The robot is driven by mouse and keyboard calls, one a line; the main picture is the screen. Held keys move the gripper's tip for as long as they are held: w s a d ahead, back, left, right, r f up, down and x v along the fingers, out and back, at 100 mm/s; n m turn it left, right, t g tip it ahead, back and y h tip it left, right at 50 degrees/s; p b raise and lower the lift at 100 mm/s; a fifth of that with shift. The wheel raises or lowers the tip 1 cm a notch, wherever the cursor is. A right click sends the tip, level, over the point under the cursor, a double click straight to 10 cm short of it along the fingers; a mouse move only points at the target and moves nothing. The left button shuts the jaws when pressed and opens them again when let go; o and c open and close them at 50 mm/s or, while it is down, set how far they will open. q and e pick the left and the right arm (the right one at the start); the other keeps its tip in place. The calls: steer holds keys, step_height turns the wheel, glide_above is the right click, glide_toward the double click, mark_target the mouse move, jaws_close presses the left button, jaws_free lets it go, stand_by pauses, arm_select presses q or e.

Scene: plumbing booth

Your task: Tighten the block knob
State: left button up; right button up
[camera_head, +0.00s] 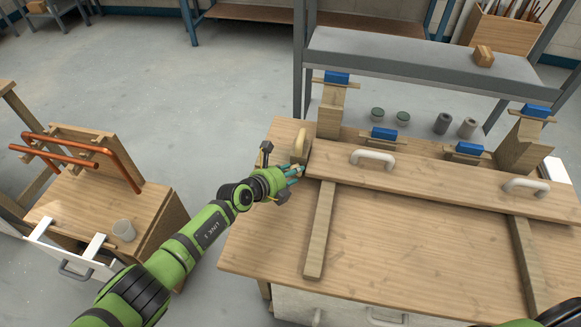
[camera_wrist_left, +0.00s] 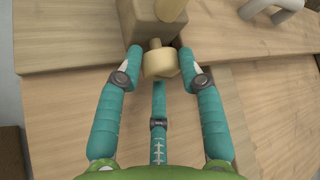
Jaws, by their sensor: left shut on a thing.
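The block knob (camera_wrist_left: 160,64) is a pale, faceted knob on the near face of a wooden block (camera_wrist_left: 142,24), seen in the wrist view. My left gripper (camera_wrist_left: 162,60) has its teal fingertips on both sides of the knob and is shut on it, with a third finger below. In the head view, my left gripper (camera_head: 294,172) is at the left end of the long board, just in front of the block (camera_head: 303,145). The fingers largely hide the knob there. My right gripper is out of view.
A long board (camera_head: 440,183) with two white handles lies across the wooden table (camera_head: 400,240), over two wooden strips. Blue-topped clamps (camera_head: 384,134) and several small cans stand behind it. A side cabinet (camera_head: 110,195) with copper pipe is at left. Floor between is clear.

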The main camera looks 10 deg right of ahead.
arm_select(q)
steer(key=shift+w+d+r, duration=0.15)
steer(key=shift+r, duration=0.2)
steer(key=o, duration=1.1)
steer(key=shift+f, duration=0.15)
steer(key=shift+s+a, duration=0.4)
steer(key=shift+s, duration=0.05)
steer(key=v, duration=1.1)
steer(key=shift+w+r, duration=0.1)
steer(key=shift+r, duration=0.15)
steer(key=shift+f, duration=0.15)
